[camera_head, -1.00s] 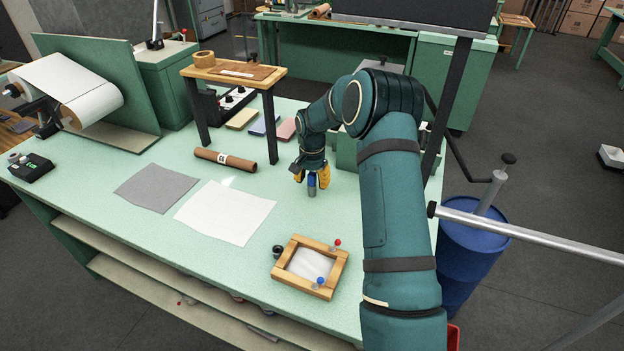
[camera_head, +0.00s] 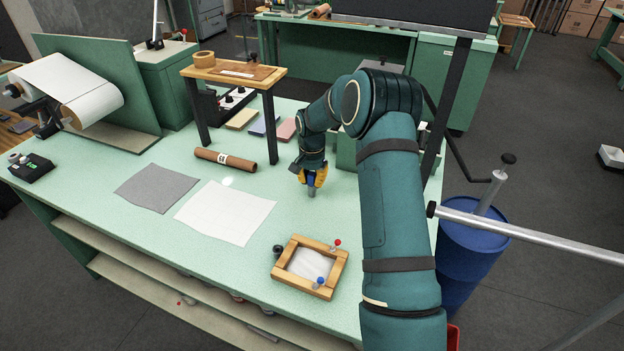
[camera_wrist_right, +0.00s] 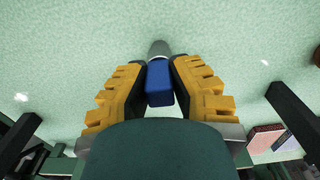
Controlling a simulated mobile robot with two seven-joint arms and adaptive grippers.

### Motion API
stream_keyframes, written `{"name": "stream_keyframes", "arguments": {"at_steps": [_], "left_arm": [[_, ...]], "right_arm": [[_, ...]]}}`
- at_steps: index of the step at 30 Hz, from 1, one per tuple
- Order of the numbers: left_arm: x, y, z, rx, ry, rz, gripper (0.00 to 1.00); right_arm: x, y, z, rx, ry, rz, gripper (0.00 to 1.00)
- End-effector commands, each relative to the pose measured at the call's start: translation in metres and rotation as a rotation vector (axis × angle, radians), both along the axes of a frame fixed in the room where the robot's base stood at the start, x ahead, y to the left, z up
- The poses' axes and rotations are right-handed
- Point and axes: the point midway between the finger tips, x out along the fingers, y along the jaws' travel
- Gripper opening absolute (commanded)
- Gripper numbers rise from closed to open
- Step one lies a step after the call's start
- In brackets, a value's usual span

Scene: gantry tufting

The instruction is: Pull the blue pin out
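The wooden frame (camera_head: 284,254) lies on the table's near right part, around a white sheet. The blue pin (camera_head: 320,281) stands at its near right edge, with a round blue head. A red pin (camera_head: 337,243) stands at its far right corner. My right gripper (camera_head: 312,187) is behind the frame, apart from both pins. Its yellow fingers are closed around a blue-handled tool (camera_head: 311,183) with a grey end, low over the table. In the right wrist view, the blue handle (camera_wrist_right: 159,85) sits between the fingertips (camera_wrist_right: 160,65). My left gripper is not in view.
White cloth (camera_head: 225,212), grey cloth (camera_head: 157,188) and a brown roll (camera_head: 225,160) lie farther left. A wooden-topped stand (camera_head: 235,73) stands behind. The table between gripper and frame is clear.

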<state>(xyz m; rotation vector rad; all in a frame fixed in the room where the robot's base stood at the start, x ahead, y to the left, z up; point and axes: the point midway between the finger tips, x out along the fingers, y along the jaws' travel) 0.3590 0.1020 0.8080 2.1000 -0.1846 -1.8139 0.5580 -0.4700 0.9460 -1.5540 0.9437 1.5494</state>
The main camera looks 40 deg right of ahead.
Motion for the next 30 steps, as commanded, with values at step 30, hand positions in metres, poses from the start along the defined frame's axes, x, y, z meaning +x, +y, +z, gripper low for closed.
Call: {"name": "stream_keyframes", "arguments": {"at_steps": [30], "left_arm": [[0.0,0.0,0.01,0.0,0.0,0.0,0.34]], "right_arm": [[0.0,0.001,0.014,0.0,0.001,0.001,0.0]]}}
